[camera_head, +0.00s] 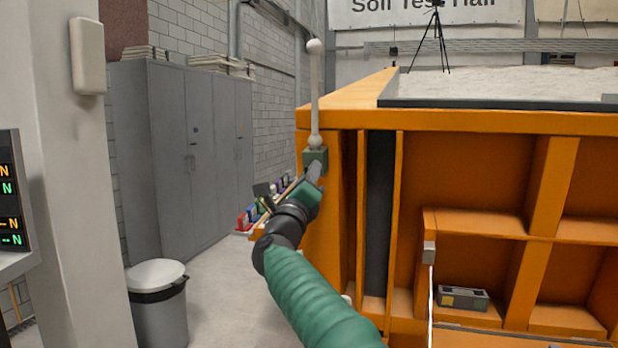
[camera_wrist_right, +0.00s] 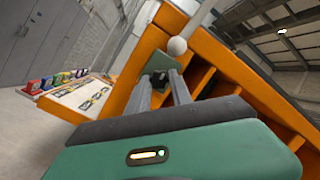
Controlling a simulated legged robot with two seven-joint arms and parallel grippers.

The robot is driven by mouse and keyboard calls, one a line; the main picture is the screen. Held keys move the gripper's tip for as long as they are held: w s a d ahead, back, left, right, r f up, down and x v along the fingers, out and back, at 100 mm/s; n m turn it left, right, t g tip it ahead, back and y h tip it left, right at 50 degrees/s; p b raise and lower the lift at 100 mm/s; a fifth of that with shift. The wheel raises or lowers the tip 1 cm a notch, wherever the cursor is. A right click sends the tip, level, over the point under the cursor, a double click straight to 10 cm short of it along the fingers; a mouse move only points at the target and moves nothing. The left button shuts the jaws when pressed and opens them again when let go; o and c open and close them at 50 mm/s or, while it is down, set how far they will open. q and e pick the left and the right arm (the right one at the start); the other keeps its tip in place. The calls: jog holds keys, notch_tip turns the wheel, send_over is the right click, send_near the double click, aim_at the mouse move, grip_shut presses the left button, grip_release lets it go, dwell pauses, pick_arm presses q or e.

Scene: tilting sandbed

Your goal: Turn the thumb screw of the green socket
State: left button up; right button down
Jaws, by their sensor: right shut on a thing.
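The green socket (camera_head: 315,157) is a small dark-green block on the left corner of the orange sandbed frame. A pale rod with a ball at its foot and another at its top (camera_head: 315,95) stands upright in it. The socket also shows in the right wrist view (camera_wrist_right: 158,66), just beyond the fingertips. My right gripper (camera_head: 315,172) reaches up to the socket's near side, and its fingers (camera_wrist_right: 162,84) are closed in on a small dark part there, which I take to be the thumb screw; the fingers mostly hide it. My left gripper is not in view.
The orange sandbed frame (camera_head: 450,118) fills the right side, with sand (camera_head: 520,84) on top. A low tray with colored items (camera_wrist_right: 75,85) lies left of the socket. Grey cabinets (camera_head: 180,150), a bin (camera_head: 158,300) and a pillar (camera_head: 60,140) stand left. Floor between is clear.

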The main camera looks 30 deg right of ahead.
jog(key=shift+w+f, duration=0.15)
jog(key=shift+f, duration=0.15)
jog(key=c, duration=1.4)
grip_release()
jog(key=shift+o, duration=1.1)
jog(key=shift+w, duration=0.1)
jog(key=shift+r, duration=0.15)
jog(key=b+v, duration=0.3)
jog(key=v, duration=1.4)
jog(key=shift+d, duration=0.1)
